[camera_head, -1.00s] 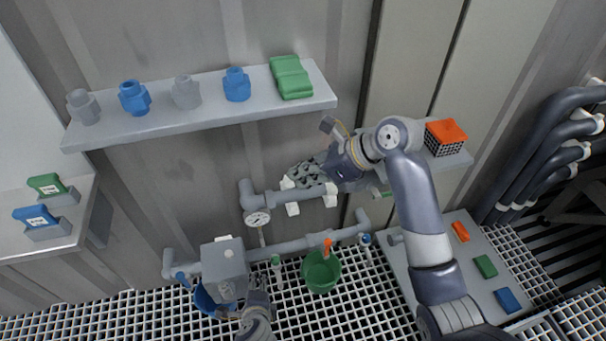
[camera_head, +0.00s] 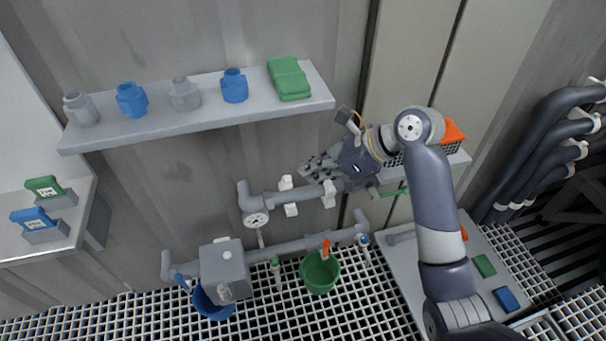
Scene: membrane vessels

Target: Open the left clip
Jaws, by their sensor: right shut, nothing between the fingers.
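A grey horizontal pipe (camera_head: 308,195) runs along the wall below the shelf, with two white clips on it. The left clip (camera_head: 286,183) has one white part above the pipe and one below. The right clip (camera_head: 329,194) sits further right, just below my right gripper's body. My right gripper (camera_head: 306,168) is shut and empty, its fingers pointing left, above the pipe and close to the left clip's top. I cannot tell whether they touch. My left gripper is out of view.
A gauge (camera_head: 256,220) hangs left of the clips. A shelf (camera_head: 205,122) with grey and blue fittings and green cloths (camera_head: 289,80) is above. A blue bucket (camera_head: 214,307) and green bucket (camera_head: 320,272) stand below. A grey box (camera_head: 225,271) sits on the lower pipe.

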